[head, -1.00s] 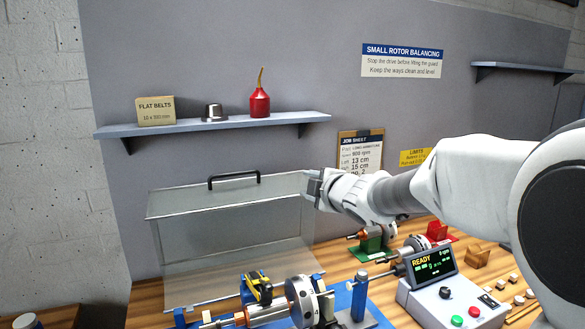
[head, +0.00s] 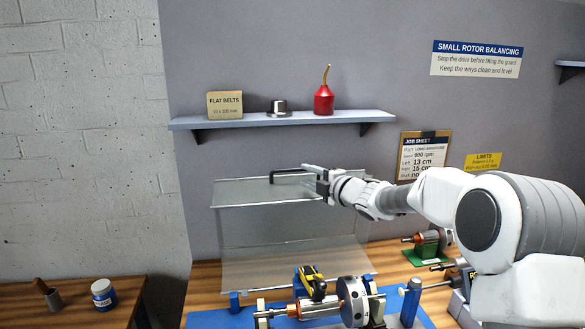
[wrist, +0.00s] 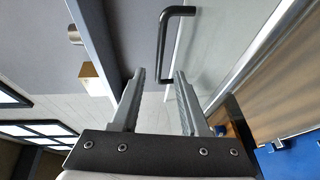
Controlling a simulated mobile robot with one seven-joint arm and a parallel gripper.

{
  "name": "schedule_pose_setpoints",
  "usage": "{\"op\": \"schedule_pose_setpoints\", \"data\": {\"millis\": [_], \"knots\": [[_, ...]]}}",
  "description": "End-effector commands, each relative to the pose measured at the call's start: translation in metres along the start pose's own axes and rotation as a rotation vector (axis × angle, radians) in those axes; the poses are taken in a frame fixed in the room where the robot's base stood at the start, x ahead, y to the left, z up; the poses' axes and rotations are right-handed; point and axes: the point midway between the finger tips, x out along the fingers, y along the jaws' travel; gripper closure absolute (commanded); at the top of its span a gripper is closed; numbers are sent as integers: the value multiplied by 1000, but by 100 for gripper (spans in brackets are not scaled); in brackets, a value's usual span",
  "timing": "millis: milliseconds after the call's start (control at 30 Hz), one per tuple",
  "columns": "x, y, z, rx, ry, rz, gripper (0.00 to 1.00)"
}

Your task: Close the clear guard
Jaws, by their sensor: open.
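The clear guard (head: 290,235) stands raised behind the balancing machine, a see-through box with its panel tilted up. Its black handle (head: 282,172) is on the upper edge. My gripper (head: 313,172) is at the right end of the handle in the head view. In the wrist view the handle (wrist: 165,45) lies just beyond my open fingers (wrist: 158,75), with its near end in line with the gap between them. The fingers hold nothing, and I cannot tell whether they touch the handle. A rotor (head: 352,300) sits on the machine below the guard.
A shelf (head: 285,119) with a belt box (head: 225,105), a metal cup and a red oil can (head: 323,98) runs above the guard. A control box (head: 460,285) is partly hidden behind my arm. A side bench (head: 65,305) stands at left.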

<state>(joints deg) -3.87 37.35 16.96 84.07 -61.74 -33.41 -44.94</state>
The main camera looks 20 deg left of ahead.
Motion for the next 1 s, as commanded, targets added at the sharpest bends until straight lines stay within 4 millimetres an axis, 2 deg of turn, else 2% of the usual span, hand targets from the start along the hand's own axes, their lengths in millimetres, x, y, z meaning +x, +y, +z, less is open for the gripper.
{"op": "schedule_pose_setpoints", "data": {"millis": [100,300,500,700,1000], "knots": [[22,2,-1,2,2,0,55],[53,2,-1,1,2,0,55],[73,2,-1,1,1,0,55],[83,1,0,1,1,0,55],[84,0,0,1,0,0,55]]}}
